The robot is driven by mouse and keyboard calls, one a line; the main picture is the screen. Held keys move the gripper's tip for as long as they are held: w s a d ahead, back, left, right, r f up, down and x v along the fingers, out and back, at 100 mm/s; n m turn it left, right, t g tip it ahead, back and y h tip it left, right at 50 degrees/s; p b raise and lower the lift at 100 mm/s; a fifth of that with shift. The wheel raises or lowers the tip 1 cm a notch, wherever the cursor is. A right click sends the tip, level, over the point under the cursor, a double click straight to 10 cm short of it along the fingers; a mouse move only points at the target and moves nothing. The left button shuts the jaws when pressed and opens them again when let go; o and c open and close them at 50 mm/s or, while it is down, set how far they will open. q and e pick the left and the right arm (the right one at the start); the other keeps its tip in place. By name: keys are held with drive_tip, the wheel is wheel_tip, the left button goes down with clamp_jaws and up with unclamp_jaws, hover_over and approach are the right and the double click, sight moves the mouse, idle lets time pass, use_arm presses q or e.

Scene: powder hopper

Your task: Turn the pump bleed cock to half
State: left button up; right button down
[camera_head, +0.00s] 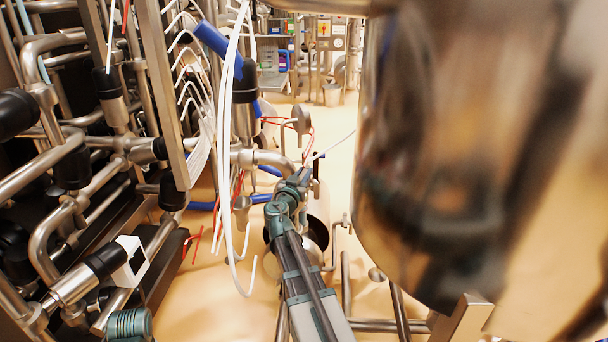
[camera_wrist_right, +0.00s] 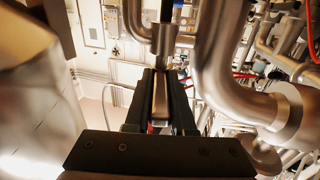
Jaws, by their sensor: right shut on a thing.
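My right gripper (camera_head: 306,172) is at the pipework in the middle of the head view, its arm reaching up from the bottom. In the right wrist view my right gripper (camera_wrist_right: 160,98) has its dark fingers shut on a narrow metal piece, which looks like the handle of the pump bleed cock (camera_wrist_right: 160,96). A metal pipe fitting (camera_wrist_right: 164,42) stands just beyond the fingertips. In the head view the gripper hides most of the cock, and its angle cannot be read. My left gripper is not in view.
A large shiny steel vessel (camera_head: 450,160) fills the right side. A dense pipe rack (camera_head: 75,190) stands on the left. A thick bent pipe (camera_wrist_right: 222,85) runs close to the right of the fingers in the wrist view.

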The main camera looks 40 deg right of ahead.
drive_tip(key=shift+s, duration=0.15)
drive_tip(key=shift+s+d+n+t+y, duration=0.1)
drive_tip(key=shift+d+n+t+y, duration=0.1)
drive_tip(key=shift+n+t+y, duration=0.85)
drive_tip(key=shift+s+d+n+t+y, duration=0.15)
drive_tip(key=shift+n+t+y, duration=0.75)
drive_tip(key=shift+y, duration=0.4)
drive_tip(key=shift+s+d+n+t+y, duration=0.1)
drive_tip(key=shift+d+n+t+y, duration=0.1)
drive_tip(key=shift+n+t+y, duration=0.85)
drive_tip(key=shift+y, duration=0.4)
drive_tip(key=c, duration=1)
unclamp_jaws()
drive_tip(key=shift+c, duration=0.2)
